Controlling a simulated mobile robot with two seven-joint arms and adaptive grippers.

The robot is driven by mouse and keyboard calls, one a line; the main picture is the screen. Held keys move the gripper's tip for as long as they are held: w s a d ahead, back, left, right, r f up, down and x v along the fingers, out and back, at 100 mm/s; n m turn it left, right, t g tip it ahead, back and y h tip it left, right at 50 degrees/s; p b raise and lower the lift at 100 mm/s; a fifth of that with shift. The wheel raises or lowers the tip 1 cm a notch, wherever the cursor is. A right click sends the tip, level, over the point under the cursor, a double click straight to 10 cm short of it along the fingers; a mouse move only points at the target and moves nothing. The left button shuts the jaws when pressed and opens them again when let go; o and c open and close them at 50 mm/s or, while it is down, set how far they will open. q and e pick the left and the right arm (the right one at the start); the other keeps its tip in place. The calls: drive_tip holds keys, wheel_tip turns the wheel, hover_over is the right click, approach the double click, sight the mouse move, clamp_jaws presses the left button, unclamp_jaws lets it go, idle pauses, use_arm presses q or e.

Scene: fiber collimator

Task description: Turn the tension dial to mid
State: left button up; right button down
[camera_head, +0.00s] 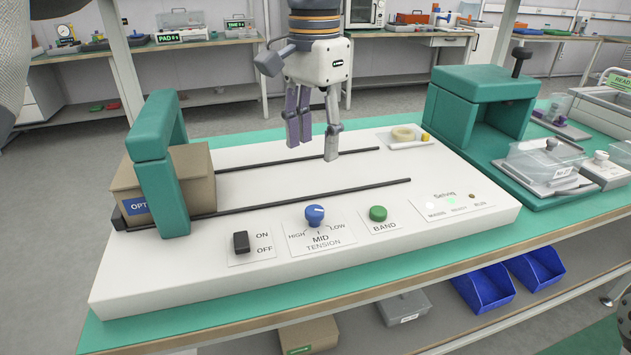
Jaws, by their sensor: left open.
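The tension dial (315,214) is a round blue knob on the front of the white machine base (255,285). The printed word HIGH is at its left, LOW at its right and MID below it. A small pale mark shows on the knob, but I cannot tell exactly which setting it points to. My left gripper (317,148) hangs fingers down above the machine, farther back than the dial. Its fingers are apart with nothing between them. It does not touch the dial. My right gripper is not in view.
A black ON/OFF switch (241,242) is left of the dial and a green BAND button (378,213) right of it. A green arch (165,180) stands over a brown carton (200,196) at the left. Two black rails (325,197) cross the base. Space above the dial is clear.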

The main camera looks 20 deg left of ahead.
sight(315, 210)
use_arm(q)
drive_tip(key=f, duration=0.7)
drive_tip(key=s+f, duration=0.1)
drive_tip(key=f, duration=0.3)
drive_tip(key=shift+d+f, duration=0.15)
drive_tip(key=shift+f, duration=0.2)
drive_tip(key=shift+c, duration=0.6)
clamp_jaws()
